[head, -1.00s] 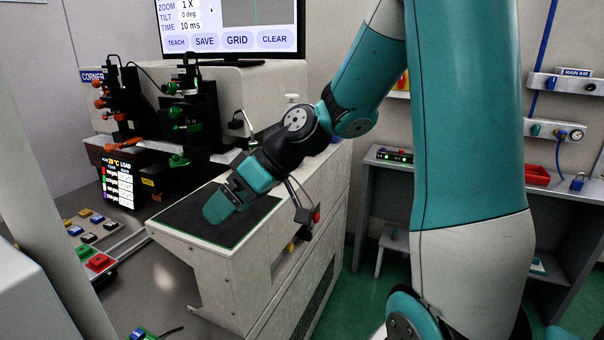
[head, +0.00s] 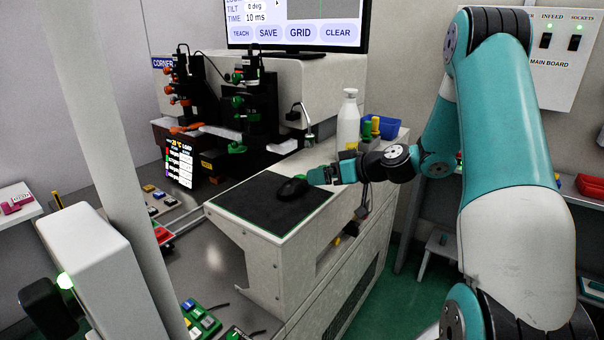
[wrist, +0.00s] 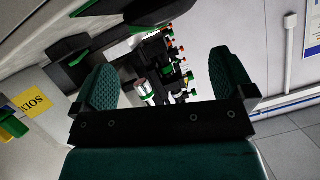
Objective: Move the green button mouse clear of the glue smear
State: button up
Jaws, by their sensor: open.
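A black mouse (head: 292,188) with a green part at its right end lies on the dark mat (head: 245,205) on the white machine top, near the mat's far right edge. My gripper (head: 318,177) is just right of the mouse in the head view, its teal fingers close to the mouse; I cannot tell whether they touch it. In the wrist view my gripper (wrist: 163,82) has its two ribbed green fingers wide apart with nothing held between them. I cannot make out the glue smear in either view.
A white bottle (head: 348,120) and a blue bin (head: 380,127) stand behind my gripper. Black camera stages (head: 258,105) rise behind the mat, under the monitor (head: 300,28). A button panel (head: 203,320) sits at the lower front. The mat's left part is clear.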

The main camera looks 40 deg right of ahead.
aim_at(293, 179)
jog(key=p+x, duration=0.1)
jog(key=x, duration=0.7)
jog(key=shift+w+a+f+p, duration=0.15)
jog(key=shift+w+p, duration=0.1)
jog(key=shift+p, duration=0.15)
jog(key=c, duration=0.6)
